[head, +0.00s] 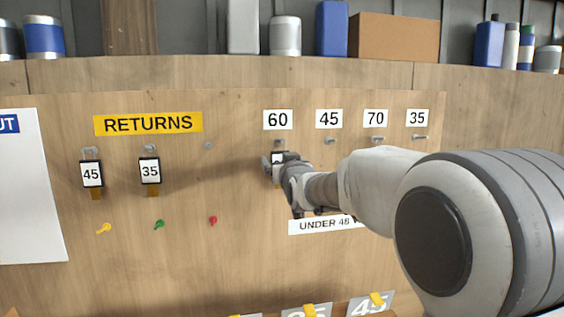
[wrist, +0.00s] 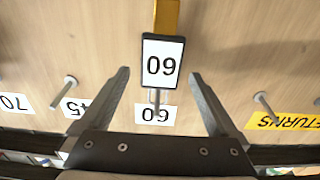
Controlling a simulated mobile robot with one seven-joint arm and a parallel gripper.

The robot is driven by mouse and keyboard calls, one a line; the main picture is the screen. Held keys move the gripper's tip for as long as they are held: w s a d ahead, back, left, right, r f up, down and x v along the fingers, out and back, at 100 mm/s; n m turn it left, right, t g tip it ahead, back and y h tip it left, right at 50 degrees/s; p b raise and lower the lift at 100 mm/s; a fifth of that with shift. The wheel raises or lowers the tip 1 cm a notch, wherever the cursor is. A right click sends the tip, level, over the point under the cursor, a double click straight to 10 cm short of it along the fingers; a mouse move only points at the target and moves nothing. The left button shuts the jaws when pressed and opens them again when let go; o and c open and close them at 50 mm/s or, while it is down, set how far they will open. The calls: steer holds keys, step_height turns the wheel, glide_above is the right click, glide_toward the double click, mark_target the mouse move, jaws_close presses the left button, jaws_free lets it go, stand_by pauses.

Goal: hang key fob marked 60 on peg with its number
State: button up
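The key fob marked 60 (wrist: 162,62) is a dark-framed white tag with a yellow-brown strip. In the wrist view, which looks upside down, it is at the peg (wrist: 157,99) with the 60 label (wrist: 155,115) and appears to hang from it. My gripper (wrist: 159,72) is open, one finger on each side of the fob with visible gaps, touching neither side. In the head view my gripper (head: 275,162) is at the board below the 60 label (head: 278,119) and hides most of the fob.
The pegs under 45 (head: 330,141), 70 (head: 377,139) and 35 (head: 419,137) look empty. Fobs marked 45 (head: 91,173) and 35 (head: 150,171) hang under the yellow RETURNS sign (head: 148,124), beside an empty peg (head: 208,145).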

steer(key=shift+s, duration=0.1)
steer(key=s+d+b, duration=0.2)
steer(key=s, duration=0.6)
steer(key=s+d+b, duration=0.1)
steer(key=s+d, duration=0.1)
steer(key=s, duration=0.7)
steer(key=s+d+f+g+h, duration=0.1)
steer(key=s+d+f+g, duration=0.2)
steer(key=s+f, duration=0.4)
steer(key=s+d+f+m+g+h, duration=0.1)
steer(key=s+d+f+g, duration=0.2)
steer(key=s, duration=0.7)
steer(key=s+d+f+m+g+h, duration=0.1)
steer(key=s+d+f+g, duration=0.2)
steer(key=s+f+g, duration=0.3)
steer(key=s+f, duration=0.3)
steer(key=f, duration=0.2)
steer(key=shift+s+d+f, duration=0.15)
steer(key=shift+s+d, duration=0.1)
steer(key=shift+d, duration=0.15)
